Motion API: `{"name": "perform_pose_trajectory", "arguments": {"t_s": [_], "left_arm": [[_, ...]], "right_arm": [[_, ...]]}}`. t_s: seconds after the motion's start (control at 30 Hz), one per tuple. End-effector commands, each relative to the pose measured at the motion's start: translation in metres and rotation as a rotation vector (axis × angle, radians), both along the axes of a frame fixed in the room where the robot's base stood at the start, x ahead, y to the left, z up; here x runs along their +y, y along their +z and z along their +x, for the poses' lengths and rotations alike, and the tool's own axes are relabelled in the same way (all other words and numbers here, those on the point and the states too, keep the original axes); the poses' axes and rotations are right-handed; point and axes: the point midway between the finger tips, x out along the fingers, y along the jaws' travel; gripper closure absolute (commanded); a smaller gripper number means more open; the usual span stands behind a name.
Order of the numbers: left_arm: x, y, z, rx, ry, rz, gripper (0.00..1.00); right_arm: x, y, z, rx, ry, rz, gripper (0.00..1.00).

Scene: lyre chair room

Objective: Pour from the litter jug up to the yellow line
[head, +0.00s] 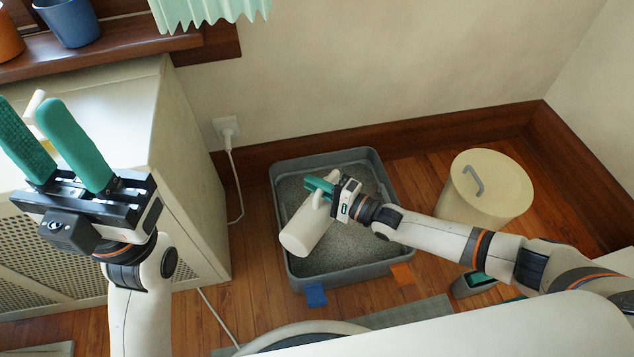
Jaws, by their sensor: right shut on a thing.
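The white litter jug (307,229) is over the grey litter tray (283,178) in the middle of the view. It is tilted, with one rounded end toward the lower left. Its mouth and any stream of litter cannot be made out. My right gripper (318,187) is shut on the jug's handle, at its upper right end. Grey litter (345,245) covers the tray's floor. No yellow line can be made out. My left gripper (27,103) is at the left, in front of the cabinet, with its green fingers apart. A small cream piece shows behind them.
A pale cabinet (190,170) with a perforated front stands left of the tray. A cream lidded bin (488,190) stands at the right. A white cord (236,190) hangs from the wall socket.

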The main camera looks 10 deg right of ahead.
Motion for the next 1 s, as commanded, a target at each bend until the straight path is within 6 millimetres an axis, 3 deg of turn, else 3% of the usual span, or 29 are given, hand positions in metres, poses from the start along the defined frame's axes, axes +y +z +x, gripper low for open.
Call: {"name": "perform_pose_trajectory", "arguments": {"t_s": [1.0], "left_arm": [[-0.0005, 0.0042, -0.0003, -0.020, 0.001, 0.003, 0.62]], "right_arm": [[-0.0035, 0.0040, 0.0047, 0.029, 0.000, 0.031, 1.00]]}}
